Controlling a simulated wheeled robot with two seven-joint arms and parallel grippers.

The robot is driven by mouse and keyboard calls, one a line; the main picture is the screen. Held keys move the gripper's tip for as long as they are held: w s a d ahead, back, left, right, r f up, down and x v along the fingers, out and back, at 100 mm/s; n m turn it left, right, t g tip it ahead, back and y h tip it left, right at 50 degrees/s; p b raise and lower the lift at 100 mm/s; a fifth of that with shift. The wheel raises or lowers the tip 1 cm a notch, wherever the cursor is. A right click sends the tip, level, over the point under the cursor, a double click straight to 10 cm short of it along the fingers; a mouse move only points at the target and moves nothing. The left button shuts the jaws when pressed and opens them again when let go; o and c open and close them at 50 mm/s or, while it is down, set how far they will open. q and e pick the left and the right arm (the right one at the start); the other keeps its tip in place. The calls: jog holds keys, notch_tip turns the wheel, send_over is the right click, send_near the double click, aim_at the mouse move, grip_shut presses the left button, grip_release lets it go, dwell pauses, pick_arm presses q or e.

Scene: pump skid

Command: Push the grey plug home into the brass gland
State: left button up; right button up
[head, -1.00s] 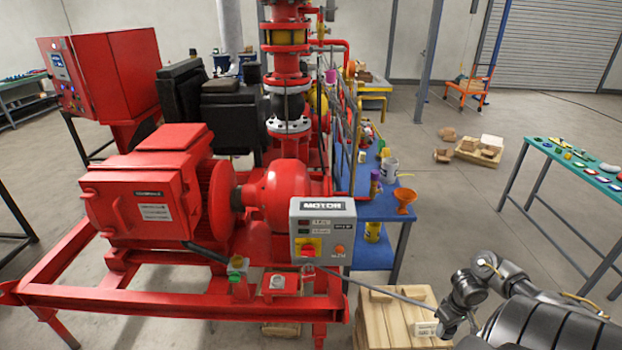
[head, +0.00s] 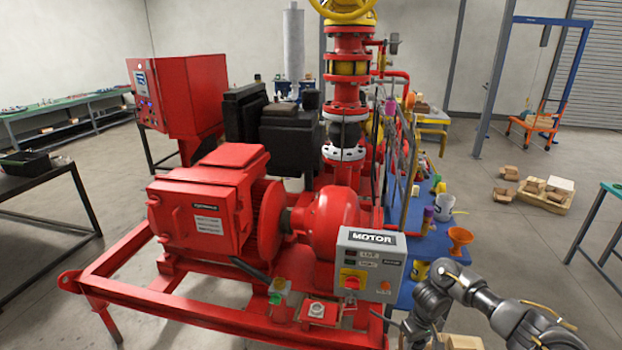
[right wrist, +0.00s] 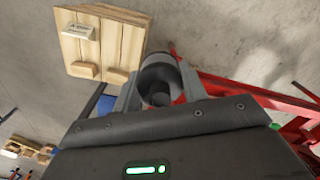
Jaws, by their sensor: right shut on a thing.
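My right gripper (right wrist: 160,92) is shut on a dark grey round piece (right wrist: 159,78), which looks like the grey plug, seen end-on between the fingers in the right wrist view. In the head view my right arm comes in at lower right, and its gripper end (head: 414,334) is low, right of the grey MOTOR box (head: 368,272). The plug is too small or hidden to make out there. I cannot pick out the brass gland in either view. My left gripper is not in view.
The red pump skid (head: 230,315) fills the middle, its frame close to my right gripper. A blue bench (head: 428,242) stands behind the arm. A wooden crate (right wrist: 100,45) shows in the right wrist view. The floor at right is mostly open.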

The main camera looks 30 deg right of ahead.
jog(key=w+a+r+n, duration=0.1)
jog(key=w+a+r, duration=0.4)
jog(key=a, duration=0.4)
jog(key=w+a+r+n, duration=0.1)
jog(key=w+a+r, duration=0.1)
jog(key=w+a, duration=0.55)
jog(key=a+r+n, duration=0.3)
jog(key=a+r, duration=0.5)
jog(key=a, duration=0.5)
jog(key=s+d+r+m, duration=0.1)
jog(key=s+d+r, duration=0.95)
jog(key=r, duration=0.35)
jog(key=a+n, duration=0.3)
jog(key=a, duration=0.8)
notch_tip(320, 180, down, 15)
jog(key=b, duration=1.4)
jog(key=shift+w+d+n, duration=0.2)
jog(key=shift+w+n, duration=0.1)
jog(key=shift+w, duration=0.05)
jog(key=shift+r, duration=0.1)
